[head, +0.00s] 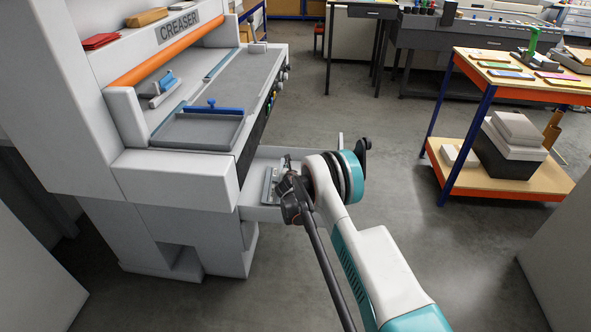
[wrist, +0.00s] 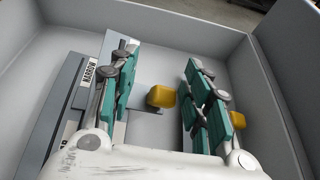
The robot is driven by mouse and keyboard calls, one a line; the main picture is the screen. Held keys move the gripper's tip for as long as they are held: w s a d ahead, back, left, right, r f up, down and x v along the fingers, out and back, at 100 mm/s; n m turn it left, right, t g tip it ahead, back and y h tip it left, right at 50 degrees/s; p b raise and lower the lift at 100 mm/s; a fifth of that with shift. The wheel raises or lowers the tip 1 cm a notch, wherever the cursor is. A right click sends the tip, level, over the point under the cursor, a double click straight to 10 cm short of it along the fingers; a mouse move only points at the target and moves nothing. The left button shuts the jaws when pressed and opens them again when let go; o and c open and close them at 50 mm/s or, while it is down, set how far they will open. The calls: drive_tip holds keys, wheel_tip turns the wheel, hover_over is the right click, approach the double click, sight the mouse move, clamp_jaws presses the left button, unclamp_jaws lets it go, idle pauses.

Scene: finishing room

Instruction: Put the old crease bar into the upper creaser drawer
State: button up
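The white creaser (head: 180,120) stands at the left. A drawer (head: 262,212) is pulled out of its right side; whether it is the upper one is unclear. My gripper (head: 284,190) is at this drawer. In the wrist view its fingers (wrist: 160,58) are open, with a gap between them, over the drawer's inside (wrist: 238,55). Grey bars (wrist: 66,82) lie at the left of the drawer, one labelled NARROW. A yellow piece (wrist: 161,96) shows between the fingers, not visibly gripped. Another yellow piece (wrist: 241,137) is partly hidden by the right finger. I cannot tell which bar is the old one.
A bar with a blue handle (head: 212,107) lies on the creaser's bed, and another blue-handled piece (head: 163,86) rests behind it. An orange-and-blue work table (head: 465,70) stands at the right. The floor (head: 370,130) between is open.

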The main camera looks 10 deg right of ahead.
drive_tip(key=shift+s+a+r, duration=0.1)
drive_tip(key=shift+s+r, duration=0.05)
drive_tip(key=shift+r, duration=0.05)
drive_tip(key=p+v, duration=0.4)
drive_tip(key=v, duration=0.8)
drive_tip(key=s+d+r+m+g, duration=0.25)
drive_tip(key=r+m, duration=0.55)
drive_tip(key=r, duration=1)
drive_tip(key=s+d+r+m+y, duration=0.1)
drive_tip(key=s+d+r+m, duration=0.1)
drive_tip(key=s+r+m, duration=0.75)
drive_tip(key=s+r+m+g+y, duration=0.1)
drive_tip(key=s+m, duration=0.4)
drive_tip(key=s, duration=0.7)
drive_tip(key=s+r+m+g+y, duration=0.1)
drive_tip(key=s+r+m, duration=0.3)
drive_tip(key=s, duration=0.9)
drive_tip(key=s+r+m+g+y, duration=0.1)
drive_tip(key=s+m, duration=0.5)
drive_tip(key=s, duration=0.7)
drive_tip(key=shift+a+r, duration=0.4)
drive_tip(key=shift+r, duration=0.4)
drive_tip(key=shift+w, duration=0.1)
